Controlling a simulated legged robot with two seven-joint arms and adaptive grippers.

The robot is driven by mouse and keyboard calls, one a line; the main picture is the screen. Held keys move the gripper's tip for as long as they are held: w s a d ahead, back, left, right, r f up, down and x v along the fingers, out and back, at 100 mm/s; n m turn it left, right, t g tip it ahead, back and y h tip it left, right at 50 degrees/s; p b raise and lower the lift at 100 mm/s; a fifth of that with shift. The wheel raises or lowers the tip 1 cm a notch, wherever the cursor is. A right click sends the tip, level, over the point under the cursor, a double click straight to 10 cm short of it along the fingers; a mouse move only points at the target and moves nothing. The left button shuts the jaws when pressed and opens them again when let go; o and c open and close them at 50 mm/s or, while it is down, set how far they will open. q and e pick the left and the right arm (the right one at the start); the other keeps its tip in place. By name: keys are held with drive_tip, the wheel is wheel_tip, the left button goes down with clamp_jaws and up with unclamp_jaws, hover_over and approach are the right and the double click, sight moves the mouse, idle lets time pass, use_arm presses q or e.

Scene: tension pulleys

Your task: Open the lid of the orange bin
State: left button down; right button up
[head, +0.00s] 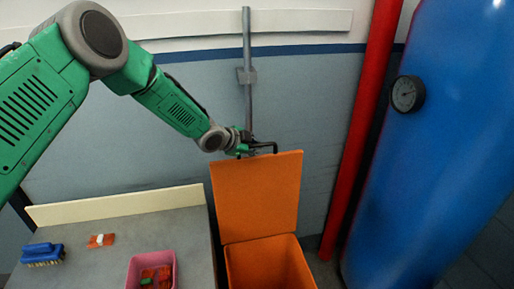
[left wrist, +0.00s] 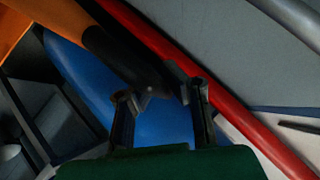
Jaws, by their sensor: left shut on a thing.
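The orange bin (head: 262,239) stands on the floor to the right of the table, and its inside shows from above. Its flat orange lid (head: 257,197) stands nearly upright at the back of the bin, so the bin is open. My left gripper (head: 262,149) is at the lid's top edge. In the left wrist view the left gripper (left wrist: 163,96) is shut on a dark handle (left wrist: 112,52) on the lid, and part of the orange lid (left wrist: 52,14) shows at the upper left. My right gripper is not in view.
A grey table (head: 80,250) holds a blue brush (head: 42,254), a small red-and-white item (head: 101,240) and a pink bin (head: 152,262) with small parts. A grey pipe (head: 247,100) runs behind the lid. A red pipe (head: 362,130) and a blue tank (head: 430,160) stand right.

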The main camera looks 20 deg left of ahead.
use_arm(q)
drive_tip(key=shift+w+r, duration=0.2)
drive_tip(key=shift+r, duration=0.1)
drive_tip(key=c, duration=1.6)
unclamp_jaws()
drive_tip(key=shift+o, duration=0.2)
drive_tip(key=shift+s+a, duration=0.1)
drive_tip(key=shift+s, duration=0.1)
drive_tip(key=shift+f, duration=0.1)
drive_tip(key=v, duration=1.2)
drive_tip(key=shift+a+f, duration=0.15)
